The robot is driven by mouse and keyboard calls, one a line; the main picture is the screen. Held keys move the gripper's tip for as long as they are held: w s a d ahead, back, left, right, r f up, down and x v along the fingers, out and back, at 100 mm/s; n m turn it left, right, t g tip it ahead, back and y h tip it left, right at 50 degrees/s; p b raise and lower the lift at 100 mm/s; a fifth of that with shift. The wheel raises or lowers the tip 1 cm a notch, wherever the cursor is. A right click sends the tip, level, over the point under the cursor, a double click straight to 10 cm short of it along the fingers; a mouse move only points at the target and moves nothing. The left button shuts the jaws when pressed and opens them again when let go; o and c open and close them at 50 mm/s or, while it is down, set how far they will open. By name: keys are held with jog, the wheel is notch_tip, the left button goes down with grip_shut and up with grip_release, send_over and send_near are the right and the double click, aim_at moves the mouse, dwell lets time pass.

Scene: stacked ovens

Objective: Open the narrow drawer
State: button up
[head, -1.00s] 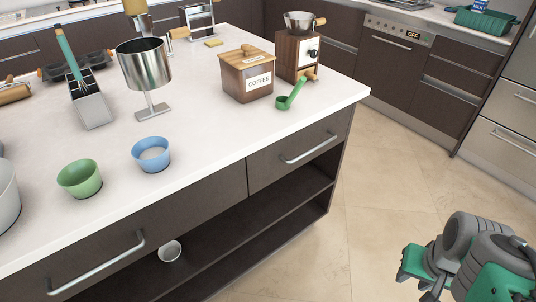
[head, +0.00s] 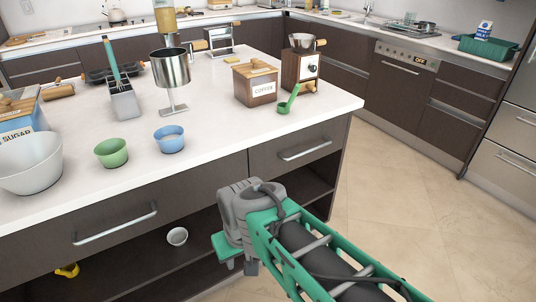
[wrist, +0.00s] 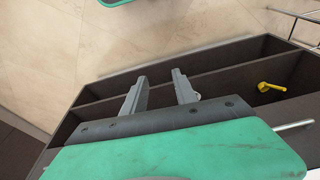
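The narrow drawer (head: 285,155) is the right-hand drawer in the island's front, just under the white top. It looks shut, and its bar handle (head: 305,149) is in plain view. My gripper (wrist: 162,85) is open and empty in the wrist view, with its two grey fingers apart. In the head view my arm reaches in from the bottom right. Its end is in front of the open shelves, below and left of the narrow drawer, not touching the handle. The fingertips are hard to make out there.
The wide drawer (head: 180,200) with its handle (head: 115,223) is to the left and shut. A white cup (head: 177,236) and a yellow item (head: 68,270) are on the open shelves. The floor at right is clear.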

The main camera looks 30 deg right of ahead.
jog(key=w+d+m+t+y, duration=0.1)
jog(key=w+d+m+t, duration=0.25)
jog(key=w+d, duration=0.55)
jog(key=w+d+m+t+y, duration=0.2)
jog(key=w+d+m, duration=0.3)
jog(key=w, duration=0.7)
jog(key=m+t+h, duration=0.2)
jog(key=m+t, duration=0.6)
jog(key=m, duration=0.1)
send_near(307, 152)
jog(key=shift+g, duration=0.25)
jog(key=b+x, duration=0.1)
jog(key=x, duration=0.8)
jog(key=shift+w, duration=0.85)
grip_shut()
